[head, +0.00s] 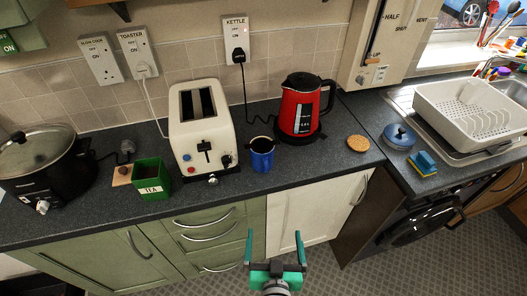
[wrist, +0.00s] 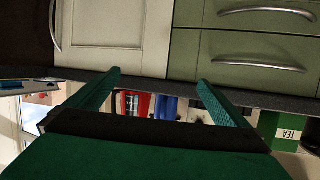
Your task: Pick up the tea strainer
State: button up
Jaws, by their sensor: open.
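I cannot clearly make out a tea strainer in either view. A blue mug (head: 262,158) stands on the counter between the toaster and the kettle; its round top looks dark inside, and I cannot tell whether a strainer sits in it. A green tea tin (head: 151,182) marked TEA stands left of the toaster. My gripper (head: 273,236) is open and empty, in front of the counter, before the white cupboard door. In the wrist view my gripper (wrist: 159,77) shows its two green fingers apart, with the mug (wrist: 167,105) beyond, the picture upside down.
The counter (head: 310,163) also holds a cream toaster (head: 203,135), red kettle (head: 300,105), black slow cooker (head: 45,165), cork coaster (head: 358,143), blue lidded pot (head: 399,136), sponges (head: 423,163) and white dish rack (head: 470,110). Counter in front of the kettle is clear.

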jog(key=w+a+r+n+y, duration=0.1)
jog(key=w+r, duration=0.6)
jog(key=w, duration=0.2)
jog(key=n+g+y, duration=0.1)
jog(key=n+y, duration=0.1)
send_near(262, 144)
jog(key=x, duration=0.5)
jog(key=shift+w+a+f, duration=0.1)
jog(key=shift+w+f, duration=0.15)
jog(key=shift+f, duration=0.1)
jog(key=shift+r+x, duration=0.1)
jog(key=shift+x, duration=1.05)
jog(key=shift+r+x, duration=0.15)
jog(key=shift+x, duration=1)
jog(key=shift+w, duration=0.1)
jog(key=c, duration=0.9)
